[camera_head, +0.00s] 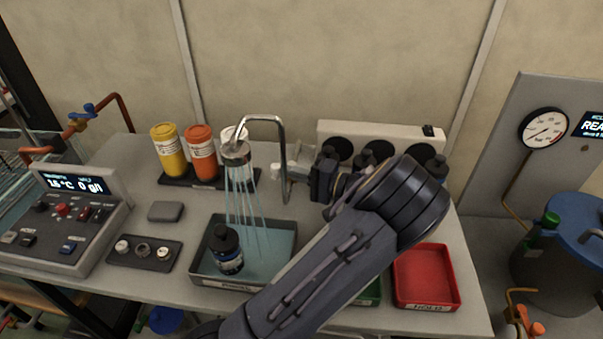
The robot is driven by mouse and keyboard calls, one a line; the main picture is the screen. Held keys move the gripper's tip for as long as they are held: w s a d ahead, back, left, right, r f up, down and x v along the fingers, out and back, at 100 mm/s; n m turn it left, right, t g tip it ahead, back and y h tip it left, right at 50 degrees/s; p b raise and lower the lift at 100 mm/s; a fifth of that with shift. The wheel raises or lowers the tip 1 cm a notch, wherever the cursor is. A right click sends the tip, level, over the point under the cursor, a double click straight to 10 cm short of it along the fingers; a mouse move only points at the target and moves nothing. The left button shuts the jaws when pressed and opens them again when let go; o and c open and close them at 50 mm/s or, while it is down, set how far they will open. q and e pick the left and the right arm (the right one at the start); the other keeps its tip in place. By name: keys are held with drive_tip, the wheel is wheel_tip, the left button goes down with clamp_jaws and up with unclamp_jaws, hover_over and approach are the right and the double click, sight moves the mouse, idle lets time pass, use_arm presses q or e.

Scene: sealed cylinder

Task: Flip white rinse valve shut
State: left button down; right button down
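The rinse tap (265,120) is a curved metal pipe with a shower head (236,153). Streams of water fall from the head into a grey tray (205,268) around a dark blue bottle (228,255). A small white knob (277,171), which looks like the rinse valve, sits beside the tap's upright pipe.
Yellow (169,150) and orange (201,152) bottles stand left of the tap. A white rack (375,132) is behind my wrist. A red tray (427,277) lies at right; my arm covers much of a green tray (371,294). A control panel (66,222) stands left.

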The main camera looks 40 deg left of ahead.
use_arm(q)
drive_tip(key=shift+s+a+m+t, duration=0.25)
drive_tip(key=shift+m+t, duration=0.25)
drive_tip(key=shift+t, duration=0.3)
drive_tip(key=shift+m+t, duration=0.3)
drive_tip(key=shift+t, duration=0.2)
drive_tip(key=shift+s+a+b, duration=0.3)
drive_tip(key=shift+a+b, duration=0.15)
drive_tip(key=shift+a, duration=0.55)
drive_tip(key=shift+s+a+b, duration=0.25)
drive_tip(key=shift+a+b, duration=0.2)
drive_tip(key=shift+a, duration=0.55)
drive_tip(key=shift+w+a+b, duration=0.2)
drive_tip(key=shift+a+b, duration=0.1)
drive_tip(key=shift+a, duration=0.65)
drive_tip(key=shift+w, duration=0.1)
drive_tip(key=d, duration=0.8)
drive_tip(key=shift+w+b, duration=0.25)
drive_tip(key=shift+b, duration=0.05)
